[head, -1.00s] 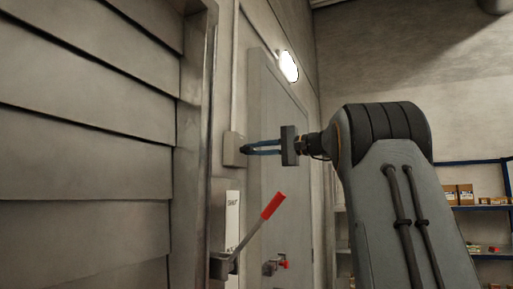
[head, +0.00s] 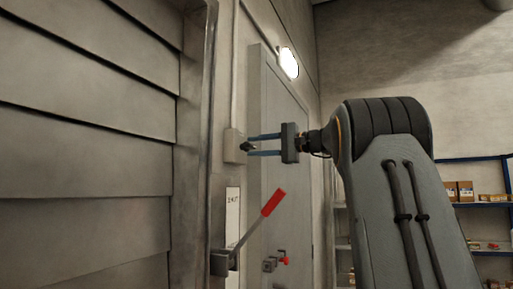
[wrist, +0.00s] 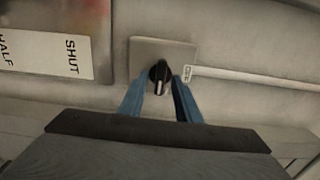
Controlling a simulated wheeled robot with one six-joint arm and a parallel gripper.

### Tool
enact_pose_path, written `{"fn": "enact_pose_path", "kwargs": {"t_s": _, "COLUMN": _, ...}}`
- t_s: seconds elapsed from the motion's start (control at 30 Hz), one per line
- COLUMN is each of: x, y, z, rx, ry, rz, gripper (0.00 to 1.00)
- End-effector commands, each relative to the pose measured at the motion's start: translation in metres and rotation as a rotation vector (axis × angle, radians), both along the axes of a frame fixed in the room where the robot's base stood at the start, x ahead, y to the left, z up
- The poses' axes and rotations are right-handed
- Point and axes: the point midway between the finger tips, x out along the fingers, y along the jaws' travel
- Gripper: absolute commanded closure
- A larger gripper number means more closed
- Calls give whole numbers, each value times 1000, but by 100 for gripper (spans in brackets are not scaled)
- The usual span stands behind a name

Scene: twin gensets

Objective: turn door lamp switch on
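The door lamp switch is a pale square box (head: 232,146) on the wall left of the grey door. Its black rotary knob (wrist: 160,76) with a light pointer mark faces me in the wrist view, the mark pointing down in that picture. My gripper (head: 252,146) is at the switch, its two blue fingers parted. In the wrist view the fingertips (wrist: 159,88) stand on either side of the knob with small gaps visible, so it is open around the knob.
A lever with a red handle (head: 273,202) sticks out below the switch, beside a white label plate (wrist: 50,52) reading SHUT and HALF. The grey door (head: 283,140) has a lit lamp (head: 288,63) above it. Shelves (head: 475,205) stand at the right.

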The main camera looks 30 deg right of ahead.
Motion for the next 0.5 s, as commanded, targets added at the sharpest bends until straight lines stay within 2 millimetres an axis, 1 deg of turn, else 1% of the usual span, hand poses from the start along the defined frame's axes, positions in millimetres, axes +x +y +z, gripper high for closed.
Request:
{"fn": "enact_pose_path", "kwargs": {"t_s": 0.13, "x": -1, "y": -1, "z": 0, "rx": -1, "ry": -1, "rz": 0, "gripper": 70}}
{"fn": "enact_pose_path", "kwargs": {"t_s": 0.23, "x": -8, "y": -7, "z": -1, "rx": -1, "ry": -1, "rz": -2, "gripper": 70}}
{"fn": "enact_pose_path", "kwargs": {"t_s": 0.5, "x": -42, "y": -34, "z": -2, "rx": -2, "ry": -1, "rz": -3, "gripper": 70}}
